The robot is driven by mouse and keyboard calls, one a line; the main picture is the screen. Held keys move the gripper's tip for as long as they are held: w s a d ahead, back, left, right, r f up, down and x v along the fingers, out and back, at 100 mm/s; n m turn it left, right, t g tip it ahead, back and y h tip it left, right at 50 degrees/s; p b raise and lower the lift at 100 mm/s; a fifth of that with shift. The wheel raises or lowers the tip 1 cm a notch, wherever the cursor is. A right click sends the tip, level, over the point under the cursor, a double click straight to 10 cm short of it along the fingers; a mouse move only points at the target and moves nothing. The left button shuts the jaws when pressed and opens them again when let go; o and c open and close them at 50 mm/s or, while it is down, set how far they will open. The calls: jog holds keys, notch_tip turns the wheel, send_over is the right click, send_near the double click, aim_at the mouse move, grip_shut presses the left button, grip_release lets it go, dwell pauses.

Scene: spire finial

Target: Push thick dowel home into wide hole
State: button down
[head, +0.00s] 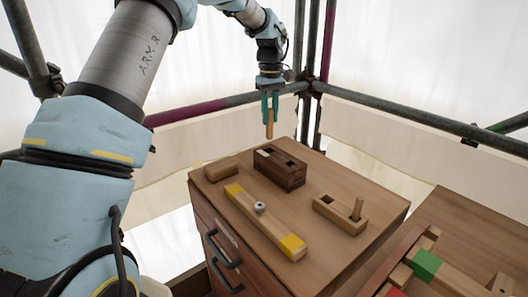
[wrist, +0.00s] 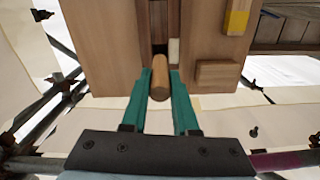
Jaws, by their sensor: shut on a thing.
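My gripper (head: 270,105), with teal fingers, is shut on a light wooden dowel (head: 269,126). The dowel is apart from this block. I cannot tell which opening is the wide hole.
A yellow-ended beam (head: 265,222) carries a grey knob (head: 260,207). A small wooden block (head: 222,171) lies at left. Scaffold pipes (head: 415,119) run behind.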

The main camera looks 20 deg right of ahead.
notch_tip(320, 180, down, 9)
jog(key=shift+r+p, duration=0.2)
jog(key=shift+p, duration=1)
jog(key=shift+f, duration=0.1)
jog(key=shift+s+a+f+b, duration=0.1)
jog(key=shift+s+f+b, duration=0.1)
jog(key=shift+f+b, duration=0.45)
jog(key=c, duration=0.7)
grip_release()
jog(key=shift+f, duration=0.25)
jog(key=shift+r+p, duration=0.1)
jog(key=shift+p, duration=0.2)
